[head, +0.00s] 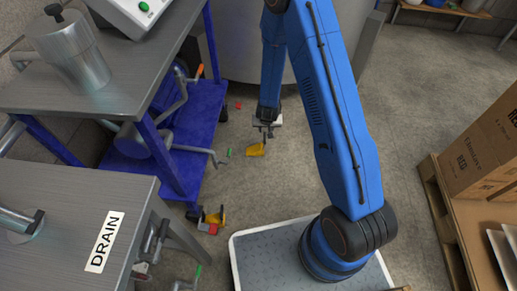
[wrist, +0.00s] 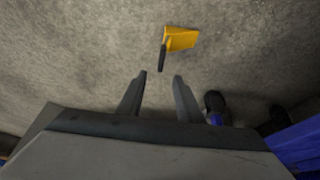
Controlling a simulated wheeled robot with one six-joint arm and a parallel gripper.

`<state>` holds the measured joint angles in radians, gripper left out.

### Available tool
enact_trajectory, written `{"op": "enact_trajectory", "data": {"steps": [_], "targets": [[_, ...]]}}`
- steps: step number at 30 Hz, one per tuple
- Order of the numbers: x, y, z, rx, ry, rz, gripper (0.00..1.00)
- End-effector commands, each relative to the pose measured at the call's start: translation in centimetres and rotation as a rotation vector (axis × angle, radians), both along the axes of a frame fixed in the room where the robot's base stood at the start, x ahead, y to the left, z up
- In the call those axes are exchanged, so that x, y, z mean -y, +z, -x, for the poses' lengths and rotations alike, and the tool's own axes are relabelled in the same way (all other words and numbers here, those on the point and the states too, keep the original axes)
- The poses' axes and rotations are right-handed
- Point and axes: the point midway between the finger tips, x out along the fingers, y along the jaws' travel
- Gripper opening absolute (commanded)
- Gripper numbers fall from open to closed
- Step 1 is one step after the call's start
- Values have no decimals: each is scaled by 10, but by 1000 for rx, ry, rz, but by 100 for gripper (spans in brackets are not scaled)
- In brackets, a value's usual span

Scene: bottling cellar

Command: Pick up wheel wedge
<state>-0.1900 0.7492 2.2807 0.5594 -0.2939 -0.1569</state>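A yellow wheel wedge (head: 255,150) lies on the concrete floor near the blue cart. It also shows in the wrist view as a yellow wedge (wrist: 180,39) with a dark strip at its left side. My gripper (head: 266,130) hangs just above and beside the wedge in the head view. In the wrist view my gripper (wrist: 160,80) has its two fingers apart with bare floor between them. The wedge is beyond the fingertips there, not between them.
A blue cart (head: 203,140) stands left of my gripper. A second yellow piece (head: 217,216) is by its near wheel. A steel table marked DRAIN (head: 70,215) is at lower left. A pallet with cartons (head: 480,150) stands at right. The floor between is largely clear.

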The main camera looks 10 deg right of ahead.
Motion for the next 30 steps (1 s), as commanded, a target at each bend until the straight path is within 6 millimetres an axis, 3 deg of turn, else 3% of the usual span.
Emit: {"op": "enact_trajectory", "data": {"steps": [15,30], "targets": [[6,-66,-26,-2,0,0,33],[7,-94,-37,-1,0,0,33]]}}
